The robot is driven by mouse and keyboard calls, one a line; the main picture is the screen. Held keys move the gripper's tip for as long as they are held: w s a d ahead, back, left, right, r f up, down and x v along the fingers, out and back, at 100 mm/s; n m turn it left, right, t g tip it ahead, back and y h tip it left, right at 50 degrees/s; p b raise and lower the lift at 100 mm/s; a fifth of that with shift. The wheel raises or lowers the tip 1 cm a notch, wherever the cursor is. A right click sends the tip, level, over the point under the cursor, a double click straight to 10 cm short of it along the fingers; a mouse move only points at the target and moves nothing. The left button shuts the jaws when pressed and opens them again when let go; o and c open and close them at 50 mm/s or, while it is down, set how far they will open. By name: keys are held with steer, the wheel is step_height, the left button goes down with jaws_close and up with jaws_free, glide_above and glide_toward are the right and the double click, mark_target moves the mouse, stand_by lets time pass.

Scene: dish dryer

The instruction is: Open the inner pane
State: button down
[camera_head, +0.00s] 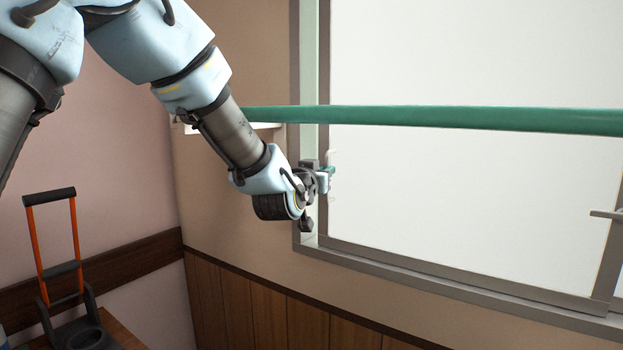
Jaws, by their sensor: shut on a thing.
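The inner pane (460,200) is a large whitish panel in a grey window frame (440,272) on the right. A small pale handle (331,190) is partly visible at its left edge. My gripper (327,176) is at that left edge, reached from the upper left by my arm. It is shut on the handle, as far as the view shows. The fingers are small and partly hidden by the wrist, so the exact contact is unclear. A narrow pale green strip shows left of the pane, inside the frame.
A green horizontal bar (430,116) crosses in front of the window above my gripper. A second handle (606,215) is at the right edge. Wood panelling (270,308) lines the wall below.

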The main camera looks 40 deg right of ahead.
steer(key=b, duration=0.4)
glide_toward(416, 178)
steer(key=x, duration=0.4)
steer(key=shift+w+d, duration=0.1)
steer(key=shift+d, duration=0.25)
steer(key=c, duration=0.9)
jaws_free()
steer(key=shift+r, duration=0.1)
steer(key=b+v, duration=0.4)
steer(key=v, duration=0.7)
steer(key=shift+w+d, duration=0.1)
